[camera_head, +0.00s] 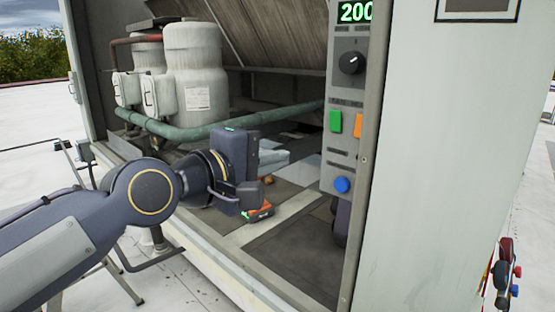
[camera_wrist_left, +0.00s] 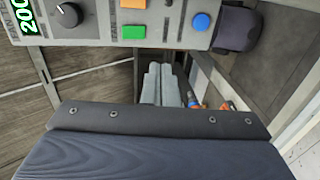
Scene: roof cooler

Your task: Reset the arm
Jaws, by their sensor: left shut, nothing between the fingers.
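My left arm comes in from the left in the head view, and its wrist is over the open front of the cooler housing. My left gripper (camera_head: 280,158) points to the right, inside the opening. Its pale grey fingers lie side by side, shut with nothing held; they also show in the left wrist view (camera_wrist_left: 160,82). The fingers are left of the control panel (camera_head: 343,122) and apart from it. My dark gripper body fills the bottom of the left wrist view. My right gripper is in neither view.
The panel has a black knob (camera_head: 352,63), a green button (camera_head: 336,121), an orange button (camera_head: 358,125) and a blue button (camera_head: 342,185). White tanks (camera_head: 200,85) and a green pipe (camera_head: 240,119) stand behind. An orange-and-black item (camera_head: 260,213) shows below my gripper.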

